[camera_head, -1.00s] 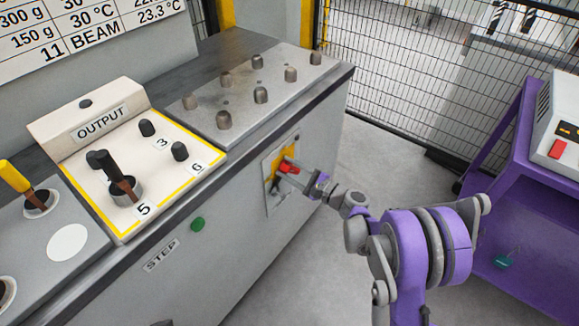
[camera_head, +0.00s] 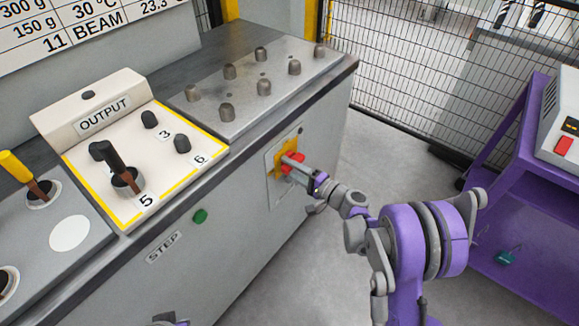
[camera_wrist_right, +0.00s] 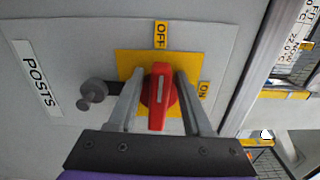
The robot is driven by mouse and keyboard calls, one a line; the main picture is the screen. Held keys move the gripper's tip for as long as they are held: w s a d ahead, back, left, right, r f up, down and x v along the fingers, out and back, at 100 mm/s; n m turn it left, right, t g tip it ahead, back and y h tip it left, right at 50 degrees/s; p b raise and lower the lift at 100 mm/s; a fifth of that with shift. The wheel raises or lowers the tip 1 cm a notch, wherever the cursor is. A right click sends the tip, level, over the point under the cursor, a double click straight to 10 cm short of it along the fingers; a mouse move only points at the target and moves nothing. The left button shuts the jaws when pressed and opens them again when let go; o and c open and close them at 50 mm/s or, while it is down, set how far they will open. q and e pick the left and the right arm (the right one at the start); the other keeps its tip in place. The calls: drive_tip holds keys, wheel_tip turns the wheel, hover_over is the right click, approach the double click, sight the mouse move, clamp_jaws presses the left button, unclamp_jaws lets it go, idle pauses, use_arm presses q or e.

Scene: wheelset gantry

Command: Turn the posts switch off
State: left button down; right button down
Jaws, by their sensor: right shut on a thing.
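The posts switch has a red handle (camera_wrist_right: 159,97) with a white mark on a yellow plate (camera_wrist_right: 128,68). In the right wrist view the handle lies in line with the OFF label (camera_wrist_right: 161,34). The ON label (camera_wrist_right: 203,91) is to its right, and the POSTS label (camera_wrist_right: 36,78) is at the left. My right gripper (camera_wrist_right: 160,98) is shut on the red handle, one finger on each side. In the head view the red handle (camera_head: 292,162) is on the cabinet's front, with my right gripper (camera_head: 296,168) at it.
A grey padlock-like knob (camera_wrist_right: 92,92) sticks out beside the plate. The cabinet top carries an OUTPUT panel (camera_head: 103,116) with levers. A green button (camera_head: 200,216) is on the cabinet's front. A purple cart (camera_head: 520,190) stands at the right, before a mesh fence (camera_head: 420,75).

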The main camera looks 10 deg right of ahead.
drive_tip(key=shift+f+n, duration=0.1)
drive_tip(key=shift+n, duration=0.3)
drive_tip(key=c, duration=0.7)
unclamp_jaws()
drive_tip(key=shift+s+d, duration=0.1)
drive_tip(key=p+v, duration=0.1)
drive_tip(key=v, duration=0.9)
drive_tip(key=shift+s+d, duration=0.25)
drive_tip(key=shift+s, duration=0.05)
drive_tip(key=shift+a, duration=0.1)
